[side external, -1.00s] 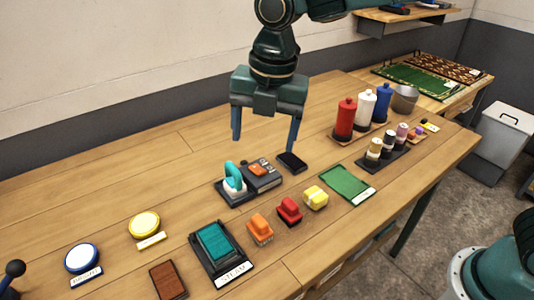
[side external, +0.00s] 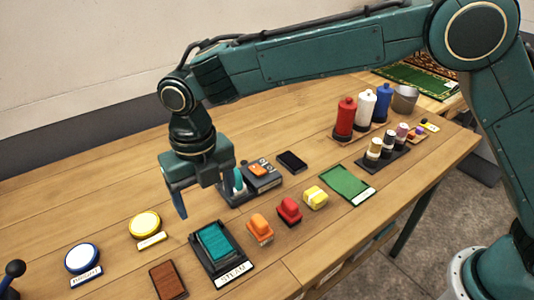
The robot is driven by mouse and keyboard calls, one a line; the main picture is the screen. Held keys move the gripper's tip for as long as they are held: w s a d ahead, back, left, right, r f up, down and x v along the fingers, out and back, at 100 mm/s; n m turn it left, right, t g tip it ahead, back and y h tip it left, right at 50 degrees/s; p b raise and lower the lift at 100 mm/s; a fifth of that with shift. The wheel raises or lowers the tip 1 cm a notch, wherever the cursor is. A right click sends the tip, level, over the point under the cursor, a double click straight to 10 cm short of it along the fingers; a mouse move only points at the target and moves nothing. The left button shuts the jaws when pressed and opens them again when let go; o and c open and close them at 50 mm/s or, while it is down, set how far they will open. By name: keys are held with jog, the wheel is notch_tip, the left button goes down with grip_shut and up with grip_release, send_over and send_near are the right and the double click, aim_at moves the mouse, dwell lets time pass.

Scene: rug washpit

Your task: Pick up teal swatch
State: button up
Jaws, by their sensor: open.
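The teal swatch (side external: 213,241) is a flat, ribbed teal rectangle lying in a black tray (side external: 240,257) at the front middle of the bench. A white label is on the tray's front edge. My gripper (side external: 206,204) is open and empty, pointing down above the bench, behind and slightly left of the swatch in the picture. It is apart from the swatch. Its left finger shows clearly; its right finger is hard to make out against the things behind it.
Orange (side external: 260,229), red (side external: 289,210) and yellow (side external: 315,197) blocks stand right of the tray. A brown swatch (side external: 168,280) and a yellow round button (side external: 145,224) are to its left.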

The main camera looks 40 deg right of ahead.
send_over(215, 241)
jog(key=shift+s+f, duration=0.1)
jog(key=shift+f, duration=3.8)
jog(key=shift+f, duration=0.1)
jog(key=shift+f, duration=2.5)
jog(key=shift+c, duration=0.2)
jog(key=c, duration=1)
